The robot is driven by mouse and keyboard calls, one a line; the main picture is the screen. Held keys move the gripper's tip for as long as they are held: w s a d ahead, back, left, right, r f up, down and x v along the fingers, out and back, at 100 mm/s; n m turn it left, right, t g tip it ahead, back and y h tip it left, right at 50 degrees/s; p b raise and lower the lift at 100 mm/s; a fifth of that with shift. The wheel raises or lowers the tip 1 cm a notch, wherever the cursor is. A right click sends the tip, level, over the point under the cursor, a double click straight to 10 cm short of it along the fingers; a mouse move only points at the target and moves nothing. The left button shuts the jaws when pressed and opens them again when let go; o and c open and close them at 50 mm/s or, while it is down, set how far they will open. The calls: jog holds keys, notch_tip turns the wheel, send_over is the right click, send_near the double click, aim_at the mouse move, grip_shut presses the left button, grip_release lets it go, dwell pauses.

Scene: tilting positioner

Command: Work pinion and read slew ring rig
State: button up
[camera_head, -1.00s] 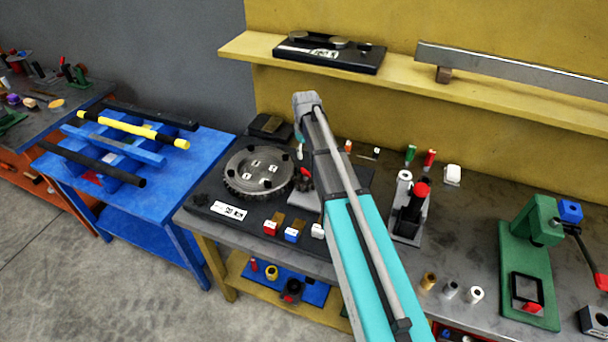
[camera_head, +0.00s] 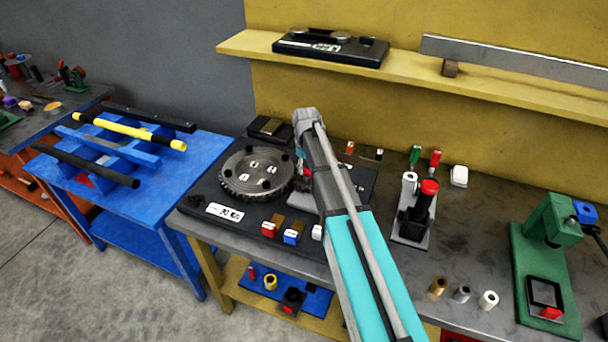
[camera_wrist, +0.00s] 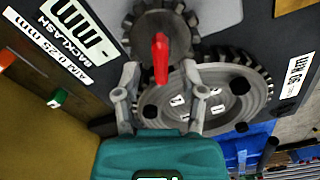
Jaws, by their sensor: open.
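The slew ring (camera_head: 232,180) is a dark toothed disc flat on the black rig plate (camera_head: 195,200), with small white marks and dark round spots on its face. It also shows in the wrist view (camera_wrist: 262,92). The smaller toothed pinion (camera_wrist: 132,22) meshes close to it, with a red handle (camera_wrist: 160,58) above it. My gripper (camera_wrist: 160,67) is open, its two grey fingers either side of the red handle; I cannot tell whether they touch it. My arm hides part of the rig in the head view.
Right of my arm are a black stand with a red top (camera_head: 428,187), several small cylinders and a green press (camera_head: 545,250). A shelf (camera_head: 225,46) runs above.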

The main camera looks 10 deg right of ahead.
jog(key=shift+f+b, duration=0.4)
jog(key=shift+f, duration=0.2)
jog(key=shift+c, duration=0.3)
grip_shut()
